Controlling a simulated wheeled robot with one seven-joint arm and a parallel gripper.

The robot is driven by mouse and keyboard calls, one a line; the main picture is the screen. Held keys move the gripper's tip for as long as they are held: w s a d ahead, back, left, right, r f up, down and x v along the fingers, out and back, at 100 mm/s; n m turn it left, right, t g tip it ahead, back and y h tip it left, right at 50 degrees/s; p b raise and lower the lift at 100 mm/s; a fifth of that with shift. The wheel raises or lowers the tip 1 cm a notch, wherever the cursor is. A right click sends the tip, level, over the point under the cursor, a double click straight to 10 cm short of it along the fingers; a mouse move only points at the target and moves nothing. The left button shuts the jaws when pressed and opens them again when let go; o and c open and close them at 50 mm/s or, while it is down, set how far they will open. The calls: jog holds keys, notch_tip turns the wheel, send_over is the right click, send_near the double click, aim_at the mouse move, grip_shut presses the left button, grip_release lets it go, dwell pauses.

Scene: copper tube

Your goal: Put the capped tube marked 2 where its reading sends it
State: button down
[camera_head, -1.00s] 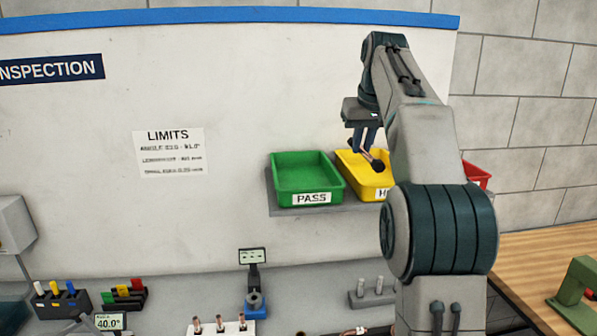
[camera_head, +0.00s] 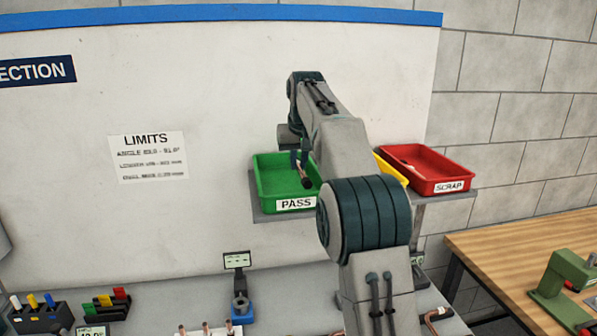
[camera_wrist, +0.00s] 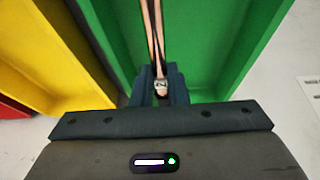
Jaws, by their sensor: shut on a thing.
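My gripper (camera_head: 300,163) is shut on a copper tube (camera_wrist: 153,35), which also shows in the head view (camera_head: 306,182). A small mark that looks like a 2 shows on the tube's end between the jaws in the wrist view. The gripper and tube are over the green PASS tray (camera_head: 264,191), and the tube slants down. The green tray fills much of the wrist view (camera_wrist: 215,50). The yellow tray (camera_head: 391,168) is mostly hidden behind my arm. The red SCRAP tray (camera_head: 440,172) is to the right.
The trays stand on a grey shelf (camera_head: 262,215) before a white board with a LIMITS sheet (camera_head: 150,157). A small pale thing lies in the red tray. Below are a blue gauge stand (camera_head: 242,308), marker holders and several copper tubes. A wooden bench (camera_head: 520,245) is at right.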

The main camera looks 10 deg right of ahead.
aim_at(300, 166)
jog(key=shift+f, duration=1.85)
jog(key=shift+f, duration=0.45)
jog(key=c, duration=1.4)
grip_release()
jog(key=shift+c, duration=0.2)
jog(key=shift+r, duration=0.1)
